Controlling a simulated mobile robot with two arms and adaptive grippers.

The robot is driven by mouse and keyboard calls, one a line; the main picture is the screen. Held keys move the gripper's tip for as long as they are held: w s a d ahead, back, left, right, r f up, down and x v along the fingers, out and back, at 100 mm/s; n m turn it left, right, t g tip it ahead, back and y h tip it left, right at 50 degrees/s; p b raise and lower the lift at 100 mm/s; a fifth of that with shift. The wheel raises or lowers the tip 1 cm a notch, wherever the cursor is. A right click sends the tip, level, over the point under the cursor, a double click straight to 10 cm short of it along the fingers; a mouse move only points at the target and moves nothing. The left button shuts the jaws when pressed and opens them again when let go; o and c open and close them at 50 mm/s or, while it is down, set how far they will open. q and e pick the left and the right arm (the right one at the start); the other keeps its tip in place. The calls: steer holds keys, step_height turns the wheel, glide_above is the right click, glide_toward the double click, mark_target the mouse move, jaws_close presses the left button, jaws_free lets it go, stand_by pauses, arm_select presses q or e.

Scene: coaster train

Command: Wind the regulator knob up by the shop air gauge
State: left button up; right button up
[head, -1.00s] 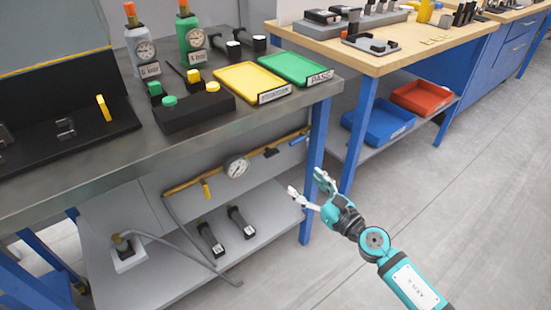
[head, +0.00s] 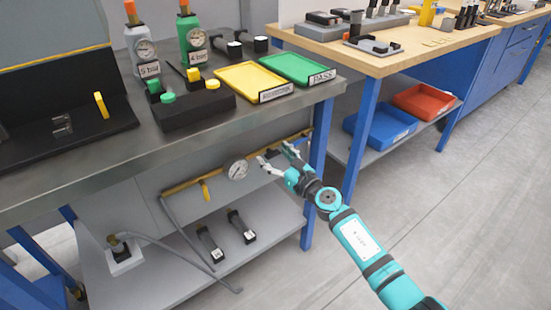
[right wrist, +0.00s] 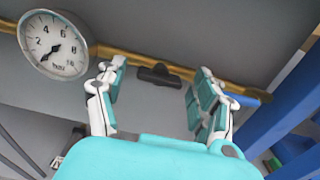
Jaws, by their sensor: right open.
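The shop air gauge (head: 236,169) is a round white dial on the yellow pipe under the steel bench. In the right wrist view the gauge (right wrist: 55,45) is at the upper left, its needle pointing to the lower left, near the low end. The black regulator knob (right wrist: 158,74) is on the pipe to the right of the gauge. My left gripper is not in view.
A blue handle (right wrist: 252,96) is on the pipe right of the knob, close to the right finger. A blue bench leg (head: 317,165) stands right of the gripper. A yellow handle (head: 205,191) hangs left of the gauge. The bench's lower shelf (head: 170,272) is below.

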steer(key=c, duration=1.2)
steer(key=shift+o, duration=0.2)
steer(key=shift+m+p, duration=0.3)
steer(key=shift+m, duration=0.4)
steer(key=m+p, duration=0.2)
steer(key=m, duration=0.6)
steer(key=shift+m+p, duration=0.35)
steer(key=shift+m, duration=0.05)
steer(key=m+p, duration=0.3)
steer(key=m, duration=0.6)
steer(key=shift+m, duration=0.3)
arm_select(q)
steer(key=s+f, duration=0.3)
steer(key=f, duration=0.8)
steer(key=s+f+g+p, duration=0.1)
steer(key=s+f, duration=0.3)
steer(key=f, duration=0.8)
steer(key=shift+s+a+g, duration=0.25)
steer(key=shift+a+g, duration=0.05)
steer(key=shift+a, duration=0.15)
arm_select(e)
steer(key=shift+m, duration=1.3)
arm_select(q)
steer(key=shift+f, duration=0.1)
